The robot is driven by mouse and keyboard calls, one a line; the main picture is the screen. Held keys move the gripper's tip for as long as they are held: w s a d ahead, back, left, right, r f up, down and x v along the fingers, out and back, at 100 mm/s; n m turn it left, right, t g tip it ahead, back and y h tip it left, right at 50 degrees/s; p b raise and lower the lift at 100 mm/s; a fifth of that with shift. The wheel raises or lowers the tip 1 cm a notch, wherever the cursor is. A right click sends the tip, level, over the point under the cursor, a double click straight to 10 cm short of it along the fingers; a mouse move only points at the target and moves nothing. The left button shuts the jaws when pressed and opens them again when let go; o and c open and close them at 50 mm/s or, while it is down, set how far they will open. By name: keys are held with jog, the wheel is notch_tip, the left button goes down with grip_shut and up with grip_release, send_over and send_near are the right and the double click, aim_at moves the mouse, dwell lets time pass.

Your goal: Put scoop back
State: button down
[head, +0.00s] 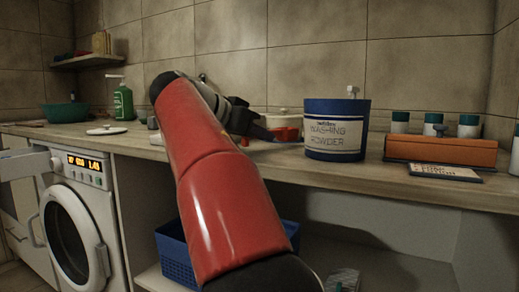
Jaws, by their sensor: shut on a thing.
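The washing powder tub (335,140) is blue with a white label and stands upright on the worktop, right of centre. My red arm reaches up from below, and my gripper (251,125) is over the worktop left of the tub, apart from it. The gripper is dark and partly hidden behind my arm. A dark blue piece (260,133) shows at its tip, which looks like the scoop held in the shut jaws; its full shape is hard to make out. A small white thing (353,92) shows above the tub's rim; whether it is inside or behind cannot be told.
A red bowl (286,128) and a pale pot stand behind my gripper. Right of the tub are an orange box (441,151), a card (445,172) and several white bottles with teal caps. A washing machine (75,225) with an open drawer and a blue basket (176,258) are below.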

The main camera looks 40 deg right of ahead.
jog(key=shift+f, duration=0.8)
jog(key=c, duration=1.4)
grip_release()
jog(key=shift+r, duration=0.1)
jog(key=p+v, duration=0.2)
jog(key=v, duration=1)
jog(key=shift+a, duration=0.1)
